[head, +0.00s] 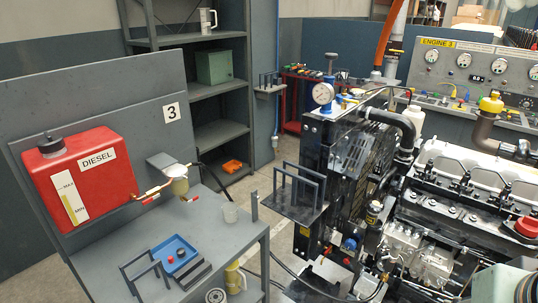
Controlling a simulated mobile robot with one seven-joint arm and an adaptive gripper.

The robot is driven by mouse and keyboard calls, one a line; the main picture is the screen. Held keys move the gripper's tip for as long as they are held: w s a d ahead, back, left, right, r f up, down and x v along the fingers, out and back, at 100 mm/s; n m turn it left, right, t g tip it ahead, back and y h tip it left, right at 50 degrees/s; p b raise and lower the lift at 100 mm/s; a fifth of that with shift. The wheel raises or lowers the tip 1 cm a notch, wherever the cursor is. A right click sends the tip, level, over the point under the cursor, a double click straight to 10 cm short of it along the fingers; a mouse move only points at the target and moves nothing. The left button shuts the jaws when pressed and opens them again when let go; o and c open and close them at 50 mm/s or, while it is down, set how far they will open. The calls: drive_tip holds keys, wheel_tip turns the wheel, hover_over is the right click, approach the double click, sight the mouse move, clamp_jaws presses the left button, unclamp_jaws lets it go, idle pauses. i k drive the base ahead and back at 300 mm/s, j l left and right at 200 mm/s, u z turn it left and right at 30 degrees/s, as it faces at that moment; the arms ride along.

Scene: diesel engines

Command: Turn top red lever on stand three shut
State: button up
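Stand three is the grey bench and back panel (115,90) on the left, marked with a "3" plate (171,112). A red diesel tank (80,178) is mounted on the panel. A small red lever (152,194) lies to the right of the tank's lower edge, on the line toward a filter with a pale bowl (178,183). Another small red part (190,198) shows just below the filter. The levers are too small to tell clearly whether they are open or shut. My gripper is not in view.
A bracket shelf with a rack (293,205) stands out right of the bench. A large engine (450,200) fills the right side. Shelving (215,90) stands behind.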

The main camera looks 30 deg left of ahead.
sight(150, 200)
drive_tip(key=u, duration=2.1)
